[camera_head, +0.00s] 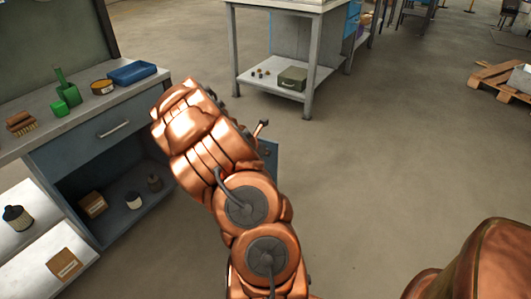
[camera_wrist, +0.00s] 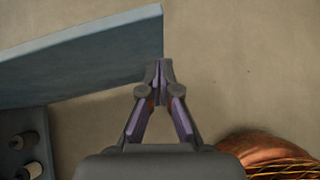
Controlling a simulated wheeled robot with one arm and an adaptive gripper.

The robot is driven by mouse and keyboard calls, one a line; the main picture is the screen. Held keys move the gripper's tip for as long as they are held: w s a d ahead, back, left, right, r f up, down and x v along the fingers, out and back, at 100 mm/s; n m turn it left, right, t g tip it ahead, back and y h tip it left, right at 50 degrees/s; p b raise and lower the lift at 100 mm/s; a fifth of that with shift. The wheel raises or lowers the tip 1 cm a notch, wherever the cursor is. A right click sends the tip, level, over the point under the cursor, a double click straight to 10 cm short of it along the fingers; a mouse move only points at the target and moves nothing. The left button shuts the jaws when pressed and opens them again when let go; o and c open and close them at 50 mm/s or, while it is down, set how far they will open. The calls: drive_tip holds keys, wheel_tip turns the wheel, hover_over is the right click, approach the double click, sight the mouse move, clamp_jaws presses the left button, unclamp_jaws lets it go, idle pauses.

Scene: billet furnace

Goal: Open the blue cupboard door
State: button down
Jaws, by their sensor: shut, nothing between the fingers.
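The blue cupboard door (camera_head: 270,155) stands swung out from the workbench cupboard (camera_head: 75,155). In the head view, my copper arm hides most of it. In the wrist view, the door (camera_wrist: 85,55) runs from the left edge to the middle as a blue-grey panel. My gripper (camera_wrist: 160,66) is shut and empty, with its fingertips at the door's free end. I cannot tell whether they touch it. The cupboard's inside shows in the head view, with a cardboard box (camera_head: 92,204) and a can (camera_head: 133,200) in it.
On the benchtop are a brush (camera_head: 20,123), a green scoop (camera_head: 66,90), a yellow tin (camera_head: 102,87) and a blue case (camera_head: 132,73). A second bench (camera_head: 235,50) with a lower shelf stands behind. A pallet (camera_head: 495,78) is at the right. Open floor lies between.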

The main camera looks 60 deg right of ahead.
drive_tip(key=s+a+r+p, duration=0.1)
drive_tip(key=a+r+p, duration=0.1)
drive_tip(key=a+r, duration=0.5)
drive_tip(key=a, duration=0.4)
idle(0.3)
drive_tip(key=s+a+r+m+y+p, duration=0.1)
drive_tip(key=s+a+r+m+p, duration=0.1)
drive_tip(key=a+r+m+p, duration=0.65)
drive_tip(key=s+a+r+m+y+p, duration=0.15)
drive_tip(key=a+r+p, duration=0.3)
drive_tip(key=r, duration=0.85)
drive_tip(key=s+a+r+m+y+p, duration=0.2)
drive_tip(key=s+a+r+p, duration=0.2)
drive_tip(key=a, duration=0.5)
drive_tip(key=s+a+r+m+y+p, duration=0.2)
drive_tip(key=s+a+r+p, duration=0.2)
drive_tip(key=a, duration=0.6)
drive_tip(key=s+a+r+m+y+p, duration=0.2)
drive_tip(key=s+a+r+p, duration=0.2)
drive_tip(key=a+r, duration=0.3)
drive_tip(key=a, duration=0.2)
drive_tip(key=shift+s+a+r+m+g+p, duration=0.15)
drive_tip(key=shift+s+a+m+g+p, duration=0.2)
drive_tip(key=shift+a+m+g+p, duration=0.05)
